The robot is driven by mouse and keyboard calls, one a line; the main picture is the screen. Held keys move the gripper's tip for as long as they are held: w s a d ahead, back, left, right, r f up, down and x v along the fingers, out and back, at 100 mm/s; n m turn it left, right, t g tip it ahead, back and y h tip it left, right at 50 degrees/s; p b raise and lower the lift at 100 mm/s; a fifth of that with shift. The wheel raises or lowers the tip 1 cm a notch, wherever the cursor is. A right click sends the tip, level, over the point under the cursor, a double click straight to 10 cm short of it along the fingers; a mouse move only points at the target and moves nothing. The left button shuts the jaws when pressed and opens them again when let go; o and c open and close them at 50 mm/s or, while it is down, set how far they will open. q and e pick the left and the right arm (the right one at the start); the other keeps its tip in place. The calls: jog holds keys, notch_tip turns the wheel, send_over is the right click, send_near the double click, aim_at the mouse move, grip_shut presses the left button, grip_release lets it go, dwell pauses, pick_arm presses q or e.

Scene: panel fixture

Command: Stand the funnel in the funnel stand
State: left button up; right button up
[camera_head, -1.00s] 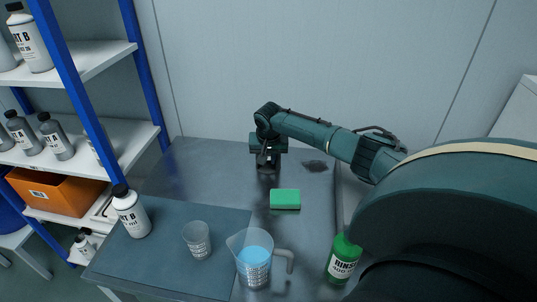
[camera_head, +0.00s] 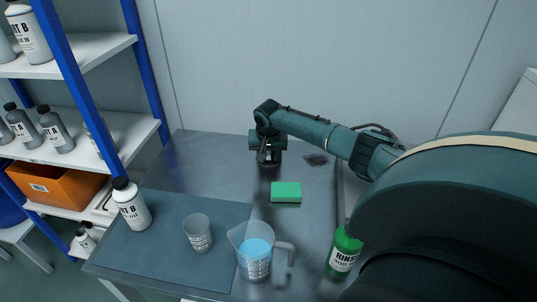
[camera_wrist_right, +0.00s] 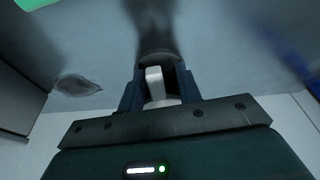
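My right gripper (camera_head: 268,157) points down, low over the back of the grey metal table. In the right wrist view its two dark fingers (camera_wrist_right: 158,90) stand apart. A small pale piece (camera_wrist_right: 154,82) shows between them, with a dark rounded shape just beyond. The pale piece may be part of the funnel, but I cannot make out a full funnel outline. I cannot tell whether the fingers press on it. I cannot clearly identify the funnel stand in either view. My left gripper is not in view.
A green sponge (camera_head: 286,192) lies in front of the gripper; a dark patch (camera_head: 315,159) is to its right. A jug of blue liquid (camera_head: 255,252), a clear beaker (camera_head: 198,234), a white bottle (camera_head: 131,205) and a green rinse bottle (camera_head: 343,252) stand nearer. Blue-framed shelving (camera_head: 85,133) is left.

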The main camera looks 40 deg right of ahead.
jog(key=shift+s+d, duration=0.25)
jog(key=shift+d, duration=0.15)
jog(key=shift+r, duration=0.35)
jog(key=v, duration=1.2)
jog(key=shift+a+r, duration=0.25)
jog(key=shift+a, duration=0.15)
jog(key=shift+w, duration=0.1)
